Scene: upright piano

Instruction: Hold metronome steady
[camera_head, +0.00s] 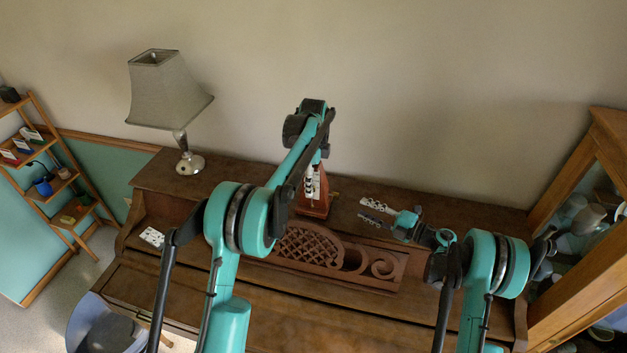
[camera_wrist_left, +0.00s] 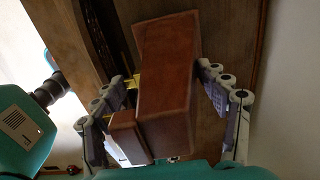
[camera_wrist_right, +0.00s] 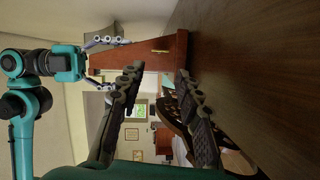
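The metronome (camera_head: 313,200) is a reddish-brown tapered wooden block standing on top of the piano, near the wall. My left gripper (camera_head: 312,180) reaches down over it from above. In the left wrist view the metronome (camera_wrist_left: 168,75) is between the spread fingers of my left gripper (camera_wrist_left: 168,72); whether both fingers touch it is unclear. The right wrist view shows the metronome (camera_wrist_right: 165,62) on its side because the camera is turned. My right gripper (camera_head: 377,211) is open and empty, right of the metronome, low above the piano top; its fingers (camera_wrist_right: 158,75) are apart.
A lamp (camera_head: 172,95) stands on the left of the piano top (camera_head: 235,180). A carved music stand (camera_head: 340,258) is in front of the metronome. A glass cabinet (camera_head: 600,190) stands at the right, and a small shelf (camera_head: 50,170) at the left. The piano top right of my right gripper is clear.

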